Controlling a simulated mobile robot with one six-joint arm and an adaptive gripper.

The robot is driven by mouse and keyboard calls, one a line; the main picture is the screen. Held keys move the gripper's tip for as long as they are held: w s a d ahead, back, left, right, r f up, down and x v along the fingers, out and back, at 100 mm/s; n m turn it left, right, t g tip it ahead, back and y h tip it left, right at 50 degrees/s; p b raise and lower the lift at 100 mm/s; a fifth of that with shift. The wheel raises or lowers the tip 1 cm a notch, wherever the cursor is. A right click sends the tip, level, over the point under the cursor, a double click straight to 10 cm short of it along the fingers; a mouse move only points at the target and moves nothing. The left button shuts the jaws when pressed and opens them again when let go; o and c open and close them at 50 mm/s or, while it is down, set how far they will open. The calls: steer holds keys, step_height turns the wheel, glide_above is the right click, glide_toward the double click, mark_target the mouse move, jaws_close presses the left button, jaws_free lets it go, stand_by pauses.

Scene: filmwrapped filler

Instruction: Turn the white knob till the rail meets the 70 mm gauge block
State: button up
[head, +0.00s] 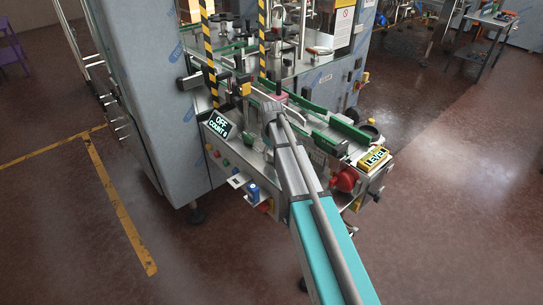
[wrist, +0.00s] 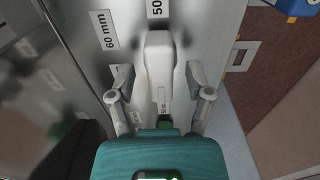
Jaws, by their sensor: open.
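A white, rounded, upright piece (wrist: 158,62), which looks like the white knob, stands between the two fingers of my gripper (wrist: 158,78) in the wrist view. The fingers are open, one on each side of it, with a visible gap on both sides. Plates beside it read "60 mm" (wrist: 110,30) and "50" (wrist: 157,8); a further label below is partly hidden. I cannot make out a 70 mm gauge block. In the head view my arm reaches to the conveyor, where green rails (head: 349,130) run; the white knob is hidden there.
A display reading "OFF COUNT 0" (head: 219,125) sits left of my arm. A yellow "LEVEL" box (head: 374,158) and a red round part (head: 345,180) are at the conveyor's right end. A grey cabinet (head: 160,95) stands left. Open floor lies on both sides.

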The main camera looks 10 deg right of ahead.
jaws_close()
stand_by(0.4)
steer(key=shift+m, duration=0.4)
steer(key=m, duration=1)
steer(key=shift+m, duration=0.3)
stand_by(0.4)
